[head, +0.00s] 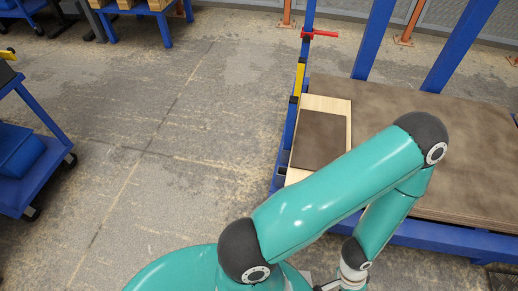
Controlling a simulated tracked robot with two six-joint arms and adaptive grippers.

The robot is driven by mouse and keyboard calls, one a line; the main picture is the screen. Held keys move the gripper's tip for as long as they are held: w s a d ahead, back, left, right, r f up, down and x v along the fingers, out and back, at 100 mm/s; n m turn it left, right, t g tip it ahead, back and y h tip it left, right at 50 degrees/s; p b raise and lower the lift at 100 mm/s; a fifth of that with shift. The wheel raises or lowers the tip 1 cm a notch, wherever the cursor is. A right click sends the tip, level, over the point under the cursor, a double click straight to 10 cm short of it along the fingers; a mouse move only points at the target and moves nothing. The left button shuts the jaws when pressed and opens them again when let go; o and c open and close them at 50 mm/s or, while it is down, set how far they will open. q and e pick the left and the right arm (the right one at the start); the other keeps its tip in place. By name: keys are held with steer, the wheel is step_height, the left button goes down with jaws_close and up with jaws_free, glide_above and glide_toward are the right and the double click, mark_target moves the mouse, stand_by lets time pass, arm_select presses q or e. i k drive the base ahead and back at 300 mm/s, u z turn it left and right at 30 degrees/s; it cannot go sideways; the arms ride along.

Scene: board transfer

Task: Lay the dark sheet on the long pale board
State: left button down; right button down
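The dark sheet (320,139) is a flat brown rectangle lying on the long pale board (327,102). Pale wood shows beyond its far end, along its right side and at its near end. The near right part of the board is hidden behind my teal arm. This arm comes in from the lower left, bends at an elbow on the right and runs back down. Its wrist is at the bottom edge, with only a small dark part beyond it, so the fingers cannot be made out. It is apart from the sheet in the picture. My other gripper is out of view.
The pale board lies at the left end of a blue rack (438,236) bearing a large brown panel (450,130). Blue uprights and a red handle (320,33) stand at the rack. A blue cart (22,165) stands at far left. The grey floor (150,130) between is clear.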

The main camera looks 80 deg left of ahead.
mark_target(319, 138)
steer(key=k, duration=0.85)
steer(key=z, duration=1.05)
steer(key=i, duration=0.15)
steer(key=u, duration=2.8)
steer(key=i, duration=0.95)
steer(key=z, duration=0.2)
steer(key=k, duration=0.75)
steer(key=u, duration=0.2)
steer(key=i, duration=0.6)
steer(key=z, duration=0.05)
